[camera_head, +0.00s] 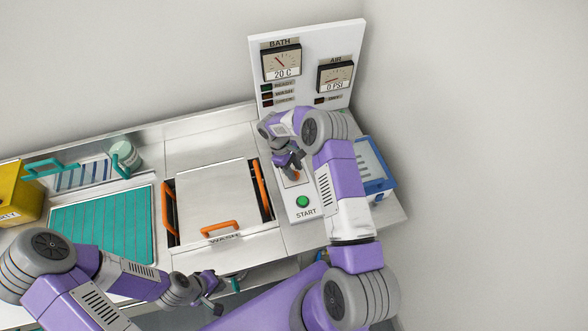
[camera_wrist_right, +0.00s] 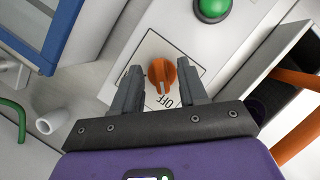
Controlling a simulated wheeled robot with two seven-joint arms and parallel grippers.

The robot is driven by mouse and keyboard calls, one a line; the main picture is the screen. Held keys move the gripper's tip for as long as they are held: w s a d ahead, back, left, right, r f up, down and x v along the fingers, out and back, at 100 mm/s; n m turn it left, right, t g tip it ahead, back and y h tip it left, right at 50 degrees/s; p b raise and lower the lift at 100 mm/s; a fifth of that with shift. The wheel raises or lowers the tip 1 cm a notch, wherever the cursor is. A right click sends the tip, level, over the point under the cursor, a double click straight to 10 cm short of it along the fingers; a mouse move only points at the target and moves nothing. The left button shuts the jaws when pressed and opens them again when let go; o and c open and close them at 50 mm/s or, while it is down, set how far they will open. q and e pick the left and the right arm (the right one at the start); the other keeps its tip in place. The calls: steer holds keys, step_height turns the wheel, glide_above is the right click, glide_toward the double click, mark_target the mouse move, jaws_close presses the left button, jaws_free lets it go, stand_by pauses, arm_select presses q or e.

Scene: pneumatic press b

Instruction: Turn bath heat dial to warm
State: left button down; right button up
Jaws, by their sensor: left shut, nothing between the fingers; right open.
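The orange bath heat dial (camera_wrist_right: 162,77) sits on a white panel, with a label reading OFF beside it. In the right wrist view it lies between the two fingers of my open right gripper (camera_wrist_right: 160,88); I cannot tell whether they touch it. In the head view only a bit of the dial (camera_head: 296,176) shows below my right gripper (camera_head: 289,168). The BATH gauge (camera_head: 282,62) on the upright panel reads 20 C. My left gripper (camera_head: 213,295) is shut and empty, low at the front of the counter.
The green START button (camera_head: 302,202) is just in front of the dial. A wash basin lid (camera_head: 216,190) with orange handles lies to the left. A blue-framed box (camera_head: 375,170) stands to the right. A teal mat (camera_head: 102,232) and a yellow bin (camera_head: 18,190) are further left.

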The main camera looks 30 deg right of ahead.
steer(key=shift+s+f, duration=0.15)
steer(key=shift+c, duration=0.4)
jaws_close()
